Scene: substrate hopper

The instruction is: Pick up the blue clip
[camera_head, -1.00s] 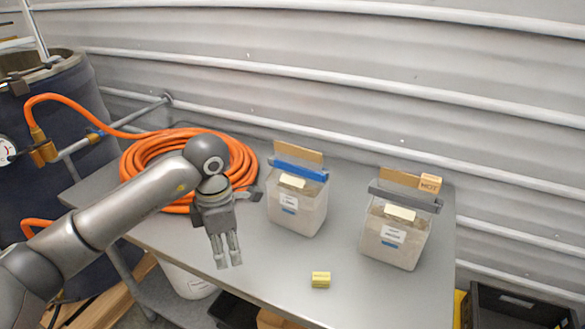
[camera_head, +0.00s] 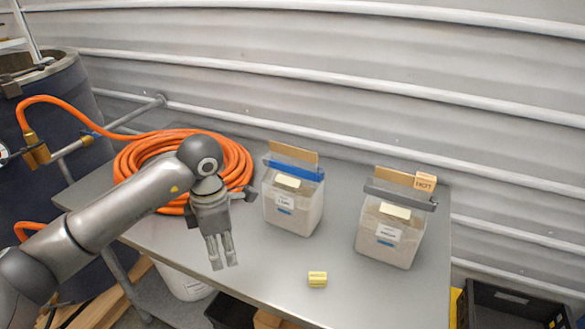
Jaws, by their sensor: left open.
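The blue clip (camera_head: 296,170) is a long bar lying across the top of the left clear bag-like container (camera_head: 305,212), in front of an upright tan board. My left gripper (camera_head: 222,262) points down over the table, to the left of and nearer than that container. It is open and empty, apart from the clip. My right gripper is not in view.
A second container (camera_head: 372,248) with a grey clip (camera_head: 400,195) stands to the right on the grey table (camera_head: 270,282). A coiled orange hose (camera_head: 150,150) lies behind my left arm.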

